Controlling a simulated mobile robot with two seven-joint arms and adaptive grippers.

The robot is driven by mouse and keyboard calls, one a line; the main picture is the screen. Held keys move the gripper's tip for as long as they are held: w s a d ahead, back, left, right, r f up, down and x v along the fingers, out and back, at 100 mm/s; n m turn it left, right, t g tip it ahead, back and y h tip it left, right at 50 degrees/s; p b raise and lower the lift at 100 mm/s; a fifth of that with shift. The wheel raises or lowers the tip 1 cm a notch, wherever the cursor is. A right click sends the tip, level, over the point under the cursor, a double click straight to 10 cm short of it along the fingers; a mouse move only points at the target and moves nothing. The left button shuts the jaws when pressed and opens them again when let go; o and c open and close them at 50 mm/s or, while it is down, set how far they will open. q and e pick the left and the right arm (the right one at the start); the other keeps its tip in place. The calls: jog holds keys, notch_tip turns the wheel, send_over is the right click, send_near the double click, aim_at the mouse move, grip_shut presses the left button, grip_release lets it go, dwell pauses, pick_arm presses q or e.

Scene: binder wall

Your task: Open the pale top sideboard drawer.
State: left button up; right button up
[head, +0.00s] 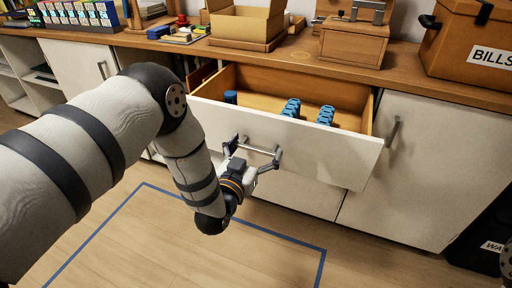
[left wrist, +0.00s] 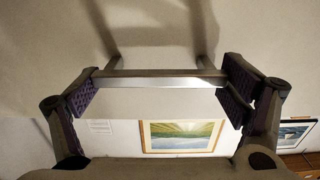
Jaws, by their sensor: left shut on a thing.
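The pale top sideboard drawer (head: 290,142) stands well open in the head view, its wooden inside showing. Several blue objects (head: 291,107) lie in it. Its metal bar handle (head: 258,149) is on the front panel. My left gripper (head: 250,153) is at this handle, with one finger at each end of the bar. In the left wrist view the handle (left wrist: 155,80) runs across between the two purple finger pads, which are shut on its ends. My right gripper does not show.
The sideboard top carries an open cardboard box (head: 245,22), a wooden box (head: 352,42) and a brown BILLS box (head: 465,40). Pale cupboard doors (head: 430,165) flank the drawer. A blue line (head: 285,238) marks the clear wooden floor in front. A black bin (head: 485,240) stands at the right.

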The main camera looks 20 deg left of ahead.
pick_arm(q)
jog(key=o, duration=1.4)
jog(key=s, duration=1.2)
jog(key=shift+a, duration=0.2)
